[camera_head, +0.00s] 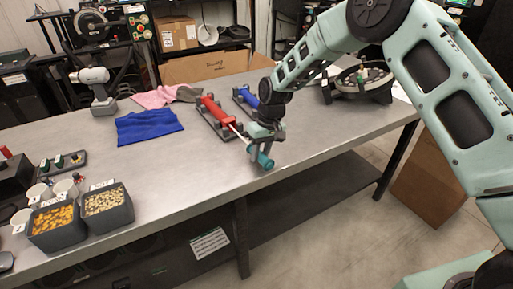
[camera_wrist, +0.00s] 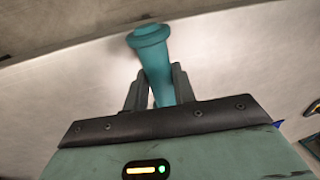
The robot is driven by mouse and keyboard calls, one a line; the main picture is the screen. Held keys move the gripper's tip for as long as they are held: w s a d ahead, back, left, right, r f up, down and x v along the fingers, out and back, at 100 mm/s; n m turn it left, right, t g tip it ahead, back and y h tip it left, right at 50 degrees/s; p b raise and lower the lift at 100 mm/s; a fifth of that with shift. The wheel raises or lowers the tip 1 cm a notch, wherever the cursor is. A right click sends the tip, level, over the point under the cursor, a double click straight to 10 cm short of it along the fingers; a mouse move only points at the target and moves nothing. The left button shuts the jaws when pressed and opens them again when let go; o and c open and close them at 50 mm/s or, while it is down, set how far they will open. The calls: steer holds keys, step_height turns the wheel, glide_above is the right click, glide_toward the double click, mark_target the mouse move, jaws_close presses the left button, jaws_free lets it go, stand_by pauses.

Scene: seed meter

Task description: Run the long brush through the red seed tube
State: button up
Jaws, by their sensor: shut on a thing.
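The red seed tube (camera_head: 217,113) lies in a dark cradle on the grey table, near the middle of the head view. The long brush has a teal handle (camera_head: 262,159) and a thin pale rod (camera_head: 238,132) that runs from the handle toward the near end of the red tube. My gripper (camera_head: 262,146) is shut on the teal handle, just in front of the tube. In the wrist view the teal handle (camera_wrist: 154,62) stands between my two fingers. The brush's far end is not visible; I cannot tell how far it is inside the tube.
A blue tube (camera_head: 246,97) in its own cradle lies right of the red one. Seed bins (camera_head: 108,207) stand front left. A round device (camera_head: 360,82) stands right. The table's front edge is close to my gripper.

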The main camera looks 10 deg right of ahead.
mark_target(267, 158)
steer(key=shift+s+d, duration=0.35)
steer(key=shift+s, duration=0.45)
steer(key=shift+s+d, duration=0.3)
steer(key=shift+s, duration=0.5)
steer(key=shift+w, duration=0.1)
steer(key=shift+w+a+b, duration=0.3)
steer(key=shift+w+a, duration=0.5)
steer(key=shift+w, duration=1.25)
steer(key=shift+w+a+b, duration=0.35)
steer(key=shift+w+a, duration=0.5)
steer(key=shift+w, duration=1.25)
steer(key=shift+w+a+b, duration=0.3)
steer(key=shift+w+a, duration=0.5)
steer(key=shift+w, duration=1.25)
